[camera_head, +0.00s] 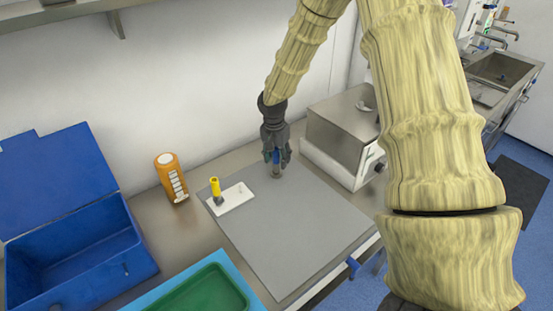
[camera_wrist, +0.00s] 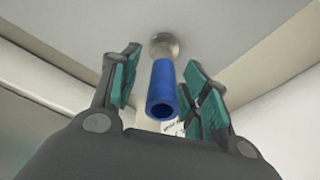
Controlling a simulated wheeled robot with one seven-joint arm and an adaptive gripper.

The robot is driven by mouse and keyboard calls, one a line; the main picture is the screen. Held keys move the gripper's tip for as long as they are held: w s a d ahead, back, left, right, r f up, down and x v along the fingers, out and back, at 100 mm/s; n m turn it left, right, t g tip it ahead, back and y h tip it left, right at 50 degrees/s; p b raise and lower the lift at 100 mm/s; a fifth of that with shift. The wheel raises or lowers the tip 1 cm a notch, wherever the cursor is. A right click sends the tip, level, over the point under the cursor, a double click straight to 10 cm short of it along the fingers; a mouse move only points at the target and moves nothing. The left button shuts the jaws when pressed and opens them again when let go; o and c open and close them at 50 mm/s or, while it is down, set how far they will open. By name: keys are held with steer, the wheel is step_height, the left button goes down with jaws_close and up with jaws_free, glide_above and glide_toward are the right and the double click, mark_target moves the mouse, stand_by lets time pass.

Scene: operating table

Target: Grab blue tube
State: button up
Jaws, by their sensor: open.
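The blue tube (camera_wrist: 162,92) stands between the two open fingers of my gripper (camera_wrist: 160,85) in the wrist view. Its open end faces the camera, and its far end meets a round metal-coloured base (camera_wrist: 164,46). Gaps show between the tube and the teal finger pads on both sides. In the head view, my gripper (camera_head: 277,156) points down at the back of the grey mat, around the blue tube (camera_head: 276,157), which is partly hidden by the fingers.
A white tray (camera_head: 240,201) with a yellow-topped item (camera_head: 215,187) lies left of my gripper. An orange bottle (camera_head: 171,178) stands further left. A metal box machine (camera_head: 340,135) stands close on the right. The grey mat (camera_head: 300,235) is clear in front.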

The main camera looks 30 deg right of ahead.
steer(key=shift+w+f, duration=0.1)
steer(key=shift+f, duration=0.15)
steer(key=shift+c, duration=0.3)
jaws_close()
steer(key=shift+r, duration=0.1)
